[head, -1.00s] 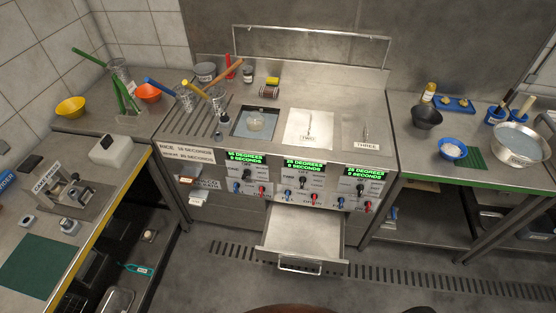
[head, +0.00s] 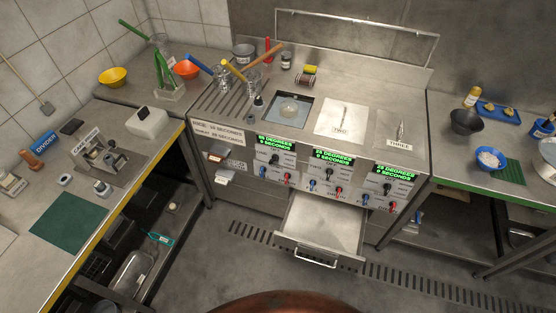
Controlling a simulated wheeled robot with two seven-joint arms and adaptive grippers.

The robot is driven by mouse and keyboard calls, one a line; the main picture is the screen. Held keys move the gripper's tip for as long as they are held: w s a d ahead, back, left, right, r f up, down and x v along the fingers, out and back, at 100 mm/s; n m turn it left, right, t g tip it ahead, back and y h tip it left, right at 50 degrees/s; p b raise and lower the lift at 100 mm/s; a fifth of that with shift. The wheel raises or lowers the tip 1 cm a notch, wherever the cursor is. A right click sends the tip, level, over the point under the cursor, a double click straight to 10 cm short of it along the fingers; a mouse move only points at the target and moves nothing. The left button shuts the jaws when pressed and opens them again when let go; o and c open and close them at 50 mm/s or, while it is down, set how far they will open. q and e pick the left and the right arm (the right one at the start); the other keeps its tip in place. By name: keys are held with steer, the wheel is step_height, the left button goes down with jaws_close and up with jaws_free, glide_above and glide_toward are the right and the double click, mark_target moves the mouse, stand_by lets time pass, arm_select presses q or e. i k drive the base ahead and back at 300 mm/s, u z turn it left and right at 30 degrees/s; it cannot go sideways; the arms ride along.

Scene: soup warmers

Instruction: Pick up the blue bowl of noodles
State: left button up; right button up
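A blue bowl (head: 490,159) with pale white contents, which may be noodles, stands on the right-hand counter. It is at the left edge of a green mat (head: 511,172), in front of a dark bowl. Neither of my grippers shows in the head view, so I cannot see whether they are open or shut.
A soup warmer unit (head: 250,127) stands in the middle, with an open drawer (head: 321,222) jutting out at its front. A dark bowl (head: 466,121) and a blue tray (head: 498,112) stand behind the blue bowl. A metal pot (head: 548,152) is at the right edge. Floor is clear in front.

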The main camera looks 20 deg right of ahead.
mark_target(488, 159)
steer(key=z, duration=3.45)
steer(key=i, duration=2.35)
steer(key=u, duration=2.05)
